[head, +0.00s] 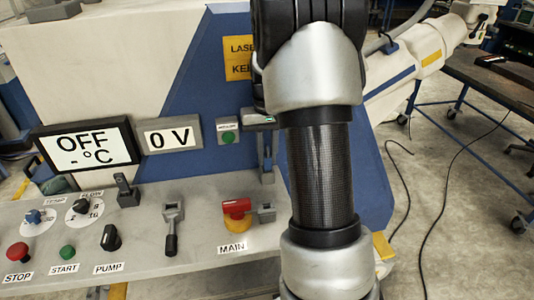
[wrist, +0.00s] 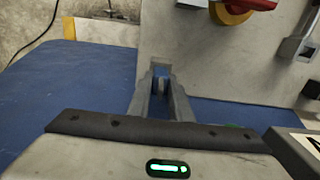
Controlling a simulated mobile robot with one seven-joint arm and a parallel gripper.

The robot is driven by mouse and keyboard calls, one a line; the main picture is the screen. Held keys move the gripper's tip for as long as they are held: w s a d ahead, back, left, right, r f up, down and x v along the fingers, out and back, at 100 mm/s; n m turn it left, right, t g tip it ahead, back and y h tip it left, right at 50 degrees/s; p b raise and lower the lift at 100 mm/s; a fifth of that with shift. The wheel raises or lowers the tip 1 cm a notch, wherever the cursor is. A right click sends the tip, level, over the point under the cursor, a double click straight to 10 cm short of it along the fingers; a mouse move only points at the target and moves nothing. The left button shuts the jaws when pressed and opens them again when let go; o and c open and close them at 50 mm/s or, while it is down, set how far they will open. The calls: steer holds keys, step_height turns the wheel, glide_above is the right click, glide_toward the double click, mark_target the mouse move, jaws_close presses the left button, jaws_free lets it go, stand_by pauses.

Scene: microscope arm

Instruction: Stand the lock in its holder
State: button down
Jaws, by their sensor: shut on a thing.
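My gripper (wrist: 161,108) points away from the wrist camera, its two fingers close together on a small grey piece (wrist: 160,68), which looks like the lock. Most of the piece is hidden by the fingers. In the head view my gripper (head: 266,160) shows partly behind my arm, above the panel's right part. A small grey bracket (head: 266,212), possibly the holder, sits right of the red MAIN switch (head: 236,212) and below the gripper. Its edge shows at the top of the wrist view (wrist: 193,3). I cannot tell whether the held piece touches anything.
The sloping grey panel carries a lever (head: 172,228), a black PUMP knob (head: 111,237), a green START button (head: 67,252) and a red STOP button (head: 18,252). Two displays (head: 84,146) (head: 168,138) stand behind. Floor with cables is at right.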

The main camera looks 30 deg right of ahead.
steer(key=shift+f, duration=0.25)
steer(key=c, duration=1.5)
jaws_free()
steer(key=shift+c, duration=0.2)
step_height(320, 180, up, 18)
steer(key=p, duration=0.2)
steer(key=shift+f, duration=0.25)
steer(key=s+a+r+n+t+p, duration=0.25)
steer(key=s+a+r+p, duration=0.25)
steer(key=s+a+r, duration=0.5)
steer(key=s+a+f+t+p, duration=0.1)
steer(key=s+a, duration=0.2)
steer(key=s, duration=0.3)
steer(key=s+a+t+p, duration=0.2)
steer(key=s+a, duration=0.2)
steer(key=s, duration=0.2)
steer(key=shift+s+a+f+n, duration=0.15)
steer(key=shift+s+f+n, duration=0.05)
steer(key=shift+f+n, duration=0.15)
